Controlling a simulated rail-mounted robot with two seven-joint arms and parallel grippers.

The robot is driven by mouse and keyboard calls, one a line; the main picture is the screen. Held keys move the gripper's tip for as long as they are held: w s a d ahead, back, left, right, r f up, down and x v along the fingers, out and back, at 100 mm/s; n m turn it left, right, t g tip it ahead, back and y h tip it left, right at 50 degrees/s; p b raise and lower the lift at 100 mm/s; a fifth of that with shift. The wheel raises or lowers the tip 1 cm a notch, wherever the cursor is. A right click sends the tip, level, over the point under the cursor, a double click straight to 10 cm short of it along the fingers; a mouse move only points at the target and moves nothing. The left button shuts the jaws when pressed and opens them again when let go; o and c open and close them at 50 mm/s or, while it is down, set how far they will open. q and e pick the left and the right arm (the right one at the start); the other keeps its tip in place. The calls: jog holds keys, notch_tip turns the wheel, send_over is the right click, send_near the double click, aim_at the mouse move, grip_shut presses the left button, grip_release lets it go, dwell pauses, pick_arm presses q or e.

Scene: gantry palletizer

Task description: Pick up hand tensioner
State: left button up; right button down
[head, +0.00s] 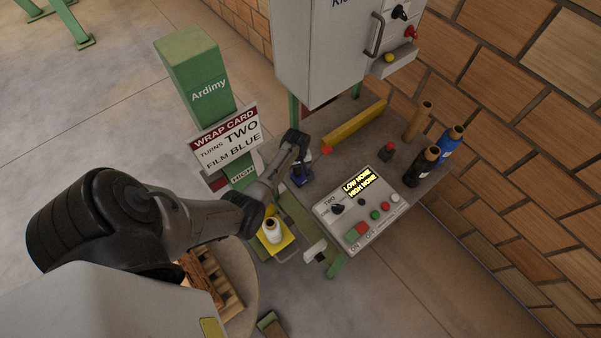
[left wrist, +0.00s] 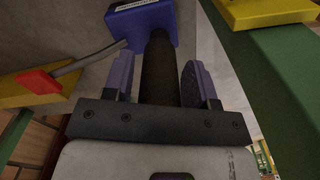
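The hand tensioner (head: 301,179) lies on the grey worktop, below my left gripper (head: 299,165), which hides much of it in the head view. In the left wrist view its blue body (left wrist: 145,22) is at the top, with a dark round handle (left wrist: 160,75) pointing toward me. A grey lever with a red end (left wrist: 40,81) sticks out to the left. The two fingers of my left gripper (left wrist: 158,82) stand on either side of the handle. A narrow gap shows on the left side, so they look open around it. My right gripper is not in view.
A control panel (head: 358,210) stands right of the tensioner. A yellow bar (head: 355,122) lies behind it, near a grey cabinet (head: 325,50). Dark, blue and brown rolls stand at the right. A wrap card sign (head: 230,140) is at left. A white spool (head: 272,230) sits on a yellow plate in front.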

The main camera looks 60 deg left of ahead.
pick_arm(q)
grip_shut()
dwell(0.6)
